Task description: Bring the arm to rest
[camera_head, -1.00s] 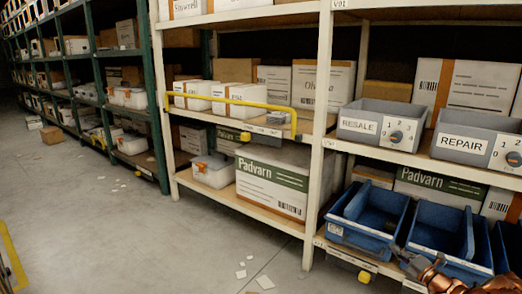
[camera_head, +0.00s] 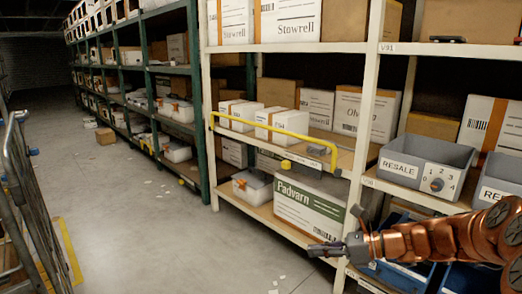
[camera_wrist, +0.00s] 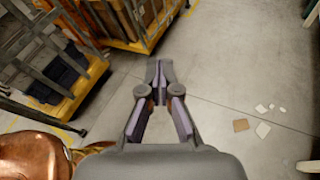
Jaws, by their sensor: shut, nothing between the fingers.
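My copper-coloured arm reaches in from the right edge in the head view. My gripper (camera_head: 340,248) is at its end, in front of the lower part of the racks. In the wrist view my gripper (camera_wrist: 158,72) is shut, its fingertips together with nothing between them. It hangs over bare grey floor there. The arm hides part of the lower right shelf and the blue bins (camera_head: 408,272).
A rack holds a grey RESALE bin (camera_head: 400,170), a Padvarn box (camera_head: 305,208) and a yellow rail (camera_head: 280,134). A cage trolley (camera_head: 30,200) stands at the left. The wrist view shows yellow-based carts (camera_wrist: 60,95) and paper scraps (camera_wrist: 262,130). The aisle floor (camera_head: 140,235) is mostly clear.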

